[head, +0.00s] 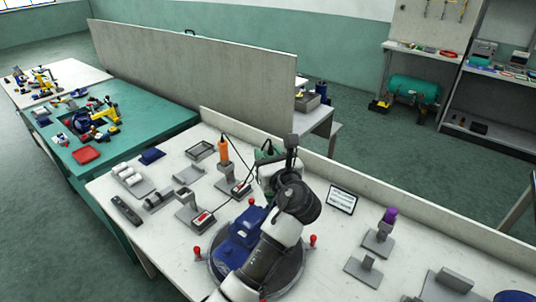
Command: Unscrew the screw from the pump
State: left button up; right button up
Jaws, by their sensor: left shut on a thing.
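The blue pump (239,238) sits on a round dark turntable (296,268) on the white table, partly covered by my left arm. I cannot make out its screw. My left arm rises from the bottom edge over the pump. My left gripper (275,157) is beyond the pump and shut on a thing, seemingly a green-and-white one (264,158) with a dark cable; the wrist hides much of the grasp. My right gripper is not in view.
Red-topped pegs (312,240) stand around the turntable. An orange tool (224,149) stands in a grey holder to the left, a purple-handled one (389,216) to the right. A small sign (342,200) stands behind. A grey partition (190,75) closes the back left.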

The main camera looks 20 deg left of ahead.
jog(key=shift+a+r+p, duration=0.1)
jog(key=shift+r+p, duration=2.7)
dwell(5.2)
